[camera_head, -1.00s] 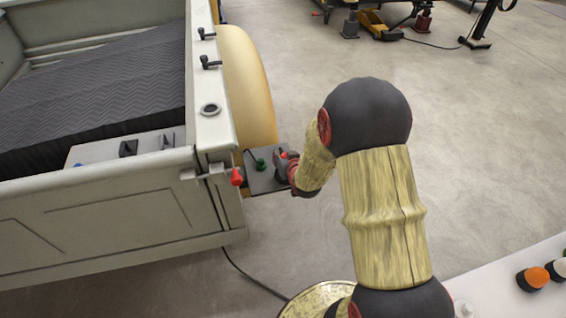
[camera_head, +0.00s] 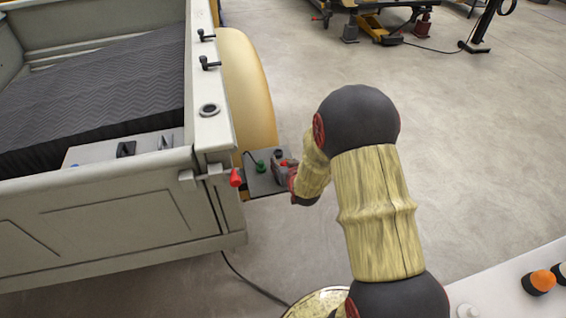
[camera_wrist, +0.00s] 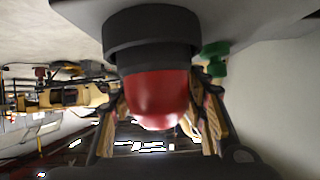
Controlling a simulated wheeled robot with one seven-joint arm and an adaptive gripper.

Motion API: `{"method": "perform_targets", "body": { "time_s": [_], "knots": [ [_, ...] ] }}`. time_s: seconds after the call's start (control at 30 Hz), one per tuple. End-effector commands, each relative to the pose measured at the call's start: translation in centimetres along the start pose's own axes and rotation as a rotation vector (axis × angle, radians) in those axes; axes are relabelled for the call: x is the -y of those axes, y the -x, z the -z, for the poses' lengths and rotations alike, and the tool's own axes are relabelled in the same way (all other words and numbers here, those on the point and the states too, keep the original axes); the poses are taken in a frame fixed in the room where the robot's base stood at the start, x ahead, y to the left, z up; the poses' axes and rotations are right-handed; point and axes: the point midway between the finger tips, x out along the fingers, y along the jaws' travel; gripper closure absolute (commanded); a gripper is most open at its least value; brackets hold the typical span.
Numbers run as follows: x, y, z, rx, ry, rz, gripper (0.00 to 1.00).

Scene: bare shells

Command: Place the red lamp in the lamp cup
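The red lamp (camera_wrist: 155,98) has a rounded red dome on a dark base and fills the middle of the wrist view. Its dark base meets a wider dark ring, the lamp cup (camera_wrist: 150,32), on the grey plate. Whether the base is fully seated cannot be told. My gripper (camera_wrist: 162,100) has one finger on each side of the dome, close against it, and seems shut on it. In the head view my gripper (camera_head: 283,168) is over the small plate beside the truck, and only a bit of red shows there.
A green lamp (camera_head: 260,166) stands on the same plate (camera_head: 262,185), close to my gripper; it also shows in the wrist view (camera_wrist: 215,58). A red-tipped lever (camera_head: 236,177) sticks out at the truck corner (camera_head: 205,155). An orange-topped lamp (camera_head: 541,281) sits on the white table at lower right.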

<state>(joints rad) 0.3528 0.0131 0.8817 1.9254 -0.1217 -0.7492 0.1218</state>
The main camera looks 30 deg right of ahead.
Motion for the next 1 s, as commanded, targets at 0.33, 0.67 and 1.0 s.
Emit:
{"method": "perform_targets", "body": {
  "time_s": [0.33,0.67,1.0],
  "knots": [
    [0.0,0.0,0.0,0.0,0.0,0.0,0.44],
    [0.0,0.9,0.3,0.0,0.0,0.0,0.44],
    [0.0,7.6,0.5,-0.001,-0.001,-0.001,0.44]
  ]
}}
